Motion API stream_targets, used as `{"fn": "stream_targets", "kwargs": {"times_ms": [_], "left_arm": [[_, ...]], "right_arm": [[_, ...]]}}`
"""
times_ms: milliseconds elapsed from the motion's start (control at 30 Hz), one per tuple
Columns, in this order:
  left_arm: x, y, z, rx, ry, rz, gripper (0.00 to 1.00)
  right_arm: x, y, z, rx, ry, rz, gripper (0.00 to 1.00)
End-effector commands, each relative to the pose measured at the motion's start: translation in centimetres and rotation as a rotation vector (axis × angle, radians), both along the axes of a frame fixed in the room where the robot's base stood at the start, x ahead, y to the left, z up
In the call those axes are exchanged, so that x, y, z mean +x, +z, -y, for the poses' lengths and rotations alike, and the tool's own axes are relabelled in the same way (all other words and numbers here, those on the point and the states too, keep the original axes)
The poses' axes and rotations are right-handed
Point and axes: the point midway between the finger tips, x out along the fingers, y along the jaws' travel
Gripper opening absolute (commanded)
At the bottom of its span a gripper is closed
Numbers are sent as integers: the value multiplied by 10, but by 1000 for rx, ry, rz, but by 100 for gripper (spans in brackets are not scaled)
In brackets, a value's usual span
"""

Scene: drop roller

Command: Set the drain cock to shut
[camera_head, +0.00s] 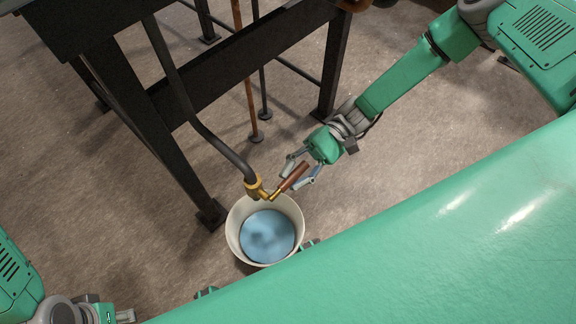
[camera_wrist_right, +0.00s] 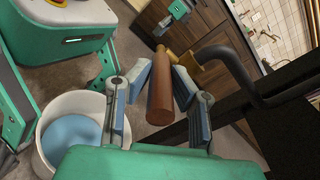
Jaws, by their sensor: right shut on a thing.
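The drain cock is a brass valve (camera_head: 256,189) at the lower end of a dark bent pipe. Its brown-red lever handle (camera_head: 295,177) sticks out from the brass toward the upper right. My right gripper (camera_head: 301,172) is shut on this handle, with one finger on each side. In the right wrist view, the handle (camera_wrist_right: 161,92) lies between the blue-grey finger pads, and the brass body (camera_wrist_right: 188,60) shows beyond it. My left gripper (camera_head: 122,316) shows only in part at the bottom left edge, away from the cock; its fingers are unclear.
A pale bucket (camera_head: 234,226) holding blue liquid stands on the floor under the cock. A dark steel frame (camera_head: 137,105) with legs stands to the left and behind. Thin rods (camera_head: 250,95) rise from the floor nearby.

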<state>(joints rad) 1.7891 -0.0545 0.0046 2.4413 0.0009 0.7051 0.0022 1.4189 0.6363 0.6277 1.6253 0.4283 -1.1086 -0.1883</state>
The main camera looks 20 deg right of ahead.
Motion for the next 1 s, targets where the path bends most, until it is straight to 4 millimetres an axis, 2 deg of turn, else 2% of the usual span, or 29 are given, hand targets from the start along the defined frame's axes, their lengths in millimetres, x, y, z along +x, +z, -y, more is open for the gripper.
{"fn": "stream_targets", "kwargs": {"times_ms": [33, 133, 600, 633, 667, 700, 1000], "left_arm": [[0, -7, 0, 0, 0, 0, 26], [0, -10, 0, 0, 0, 0, 26], [0, -11, 0, 0, 0, 1, 26], [0, -11, 0, 0, 0, 1, 26], [0, -11, 0, 0, 0, 1, 26], [0, -11, 0, 0, 0, 1, 26], [0, -11, 0, 0, 0, 3, 26]], "right_arm": [[1, -6, 3, 5, -3, -2, 0], [1, -6, 3, 22, -3, -9, 0], [2, -6, 4, 33, -4, -15, 0], [2, -6, 4, 33, -4, -15, 21], [2, -6, 4, 33, -4, -14, 32], [2, -6, 4, 34, -3, -14, 38], [1, -4, 2, 37, -1, -16, 38]]}}
